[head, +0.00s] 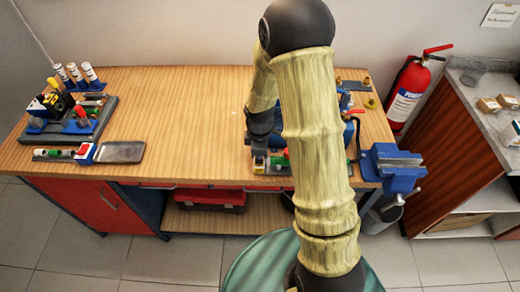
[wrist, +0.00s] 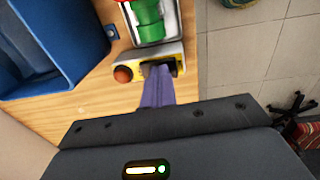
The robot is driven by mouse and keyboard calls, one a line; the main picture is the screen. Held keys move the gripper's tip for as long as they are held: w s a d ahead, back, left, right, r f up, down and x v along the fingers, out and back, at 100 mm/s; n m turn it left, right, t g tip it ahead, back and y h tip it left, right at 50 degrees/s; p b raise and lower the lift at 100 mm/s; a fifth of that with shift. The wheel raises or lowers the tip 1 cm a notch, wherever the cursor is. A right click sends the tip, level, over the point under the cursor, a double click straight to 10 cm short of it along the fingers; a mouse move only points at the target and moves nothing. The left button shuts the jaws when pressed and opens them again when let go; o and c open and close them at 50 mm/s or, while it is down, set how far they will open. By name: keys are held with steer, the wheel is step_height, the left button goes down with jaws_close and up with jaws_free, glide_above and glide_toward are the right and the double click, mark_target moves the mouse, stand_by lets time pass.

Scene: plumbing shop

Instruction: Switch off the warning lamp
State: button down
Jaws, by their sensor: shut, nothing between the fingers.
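In the wrist view a small yellow-and-grey unit (wrist: 146,57) lies at the table's edge. It carries an orange-red round lamp (wrist: 123,74), with no clear glow that I can make out, and a dark switch-like part (wrist: 178,65) beside it. My gripper (wrist: 158,72) is shut and empty, its purple-grey fingers reaching over the dark part. The fingertips cover some of it; I cannot tell whether they touch it or how the switch is set. In the head view the unit (head: 259,163) shows small below my dark wrist, and the fingertips are hard to make out.
A blue bin (wrist: 60,45) stands left of the unit; a green cylinder (wrist: 148,20) sits in a red-and-grey holder just beyond it. The wooden workbench (head: 185,110) is clear in the middle. A blue vise (head: 393,167) and a fire extinguisher (head: 406,92) are at the right.

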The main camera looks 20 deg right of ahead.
steer(key=shift+s, duration=0.1)
steer(key=shift+r+p, duration=0.45)
step_height(320, 180, up, 13)
steer(key=w+p, duration=0.1)
steer(key=shift+w+d, duration=0.15)
steer(key=shift+w, duration=0.2)
steer(key=shift+d, duration=0.2)
steer(key=s+r+m+t, duration=0.1)
steer(key=s+r+m, duration=0.1)
steer(key=s+m, duration=1.2)
steer(key=shift+s+d+r+m+t, duration=0.15)
steer(key=shift+s+d+m+t, duration=0.15)
steer(key=shift+m, duration=0.1)
